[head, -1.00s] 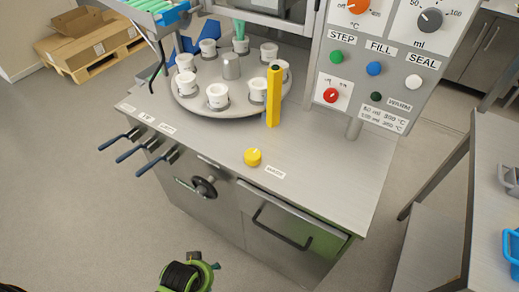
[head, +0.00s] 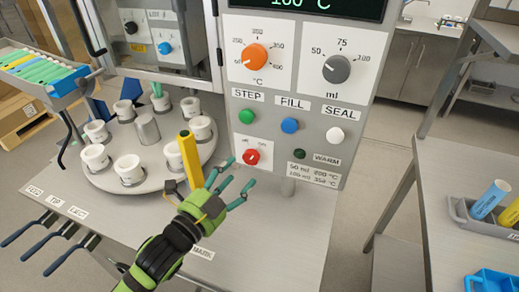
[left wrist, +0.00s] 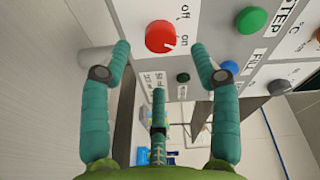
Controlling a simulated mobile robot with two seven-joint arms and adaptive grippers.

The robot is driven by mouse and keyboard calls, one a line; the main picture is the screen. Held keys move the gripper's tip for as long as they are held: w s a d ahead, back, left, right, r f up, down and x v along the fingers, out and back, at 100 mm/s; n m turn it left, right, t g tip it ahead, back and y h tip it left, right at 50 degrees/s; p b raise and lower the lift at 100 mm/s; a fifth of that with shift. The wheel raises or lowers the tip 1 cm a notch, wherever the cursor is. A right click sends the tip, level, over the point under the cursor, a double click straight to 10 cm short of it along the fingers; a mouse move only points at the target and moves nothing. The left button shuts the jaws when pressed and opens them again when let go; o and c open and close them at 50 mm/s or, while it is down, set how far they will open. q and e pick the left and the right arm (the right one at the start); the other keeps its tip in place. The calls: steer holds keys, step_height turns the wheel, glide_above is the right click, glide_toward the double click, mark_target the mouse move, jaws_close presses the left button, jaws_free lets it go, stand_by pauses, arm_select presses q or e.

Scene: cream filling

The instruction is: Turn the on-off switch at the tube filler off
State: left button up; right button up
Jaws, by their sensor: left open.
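The red on-off switch (head: 251,157) sits at the lower left of the tube filler's control panel (head: 265,105), on a white plate. In the left wrist view the red knob (left wrist: 159,36) shows large, with the words "off" and "on" beside it and its white mark toward "on". My left gripper (head: 232,175) is open, its teal fingers spread just below and in front of the switch. In the left wrist view the open fingers (left wrist: 158,70) lie to either side of the knob and apart from it. My right gripper is not in view.
Green (head: 247,116), blue (head: 290,125) and white (head: 336,135) buttons sit above the switch, near the orange dial (head: 254,57). A yellow post (head: 191,158) and the round cup carousel (head: 150,185) stand left of my gripper. A side table (head: 450,240) is at right.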

mark_target(250, 159)
arm_select(q)
steer(key=shift+w+d+r+p, duration=0.35)
steer(key=shift+w+p, duration=0.05)
steer(key=shift+w, duration=0.05)
steer(key=x, duration=0.2)
steer(key=shift+w+d+p, duration=0.15)
steer(key=shift+w+p, duration=0.05)
steer(key=shift+p, duration=0.1)
steer(key=shift+f+x, duration=0.2)
steer(key=shift+x, duration=0.85)
steer(key=c, duration=1.1)
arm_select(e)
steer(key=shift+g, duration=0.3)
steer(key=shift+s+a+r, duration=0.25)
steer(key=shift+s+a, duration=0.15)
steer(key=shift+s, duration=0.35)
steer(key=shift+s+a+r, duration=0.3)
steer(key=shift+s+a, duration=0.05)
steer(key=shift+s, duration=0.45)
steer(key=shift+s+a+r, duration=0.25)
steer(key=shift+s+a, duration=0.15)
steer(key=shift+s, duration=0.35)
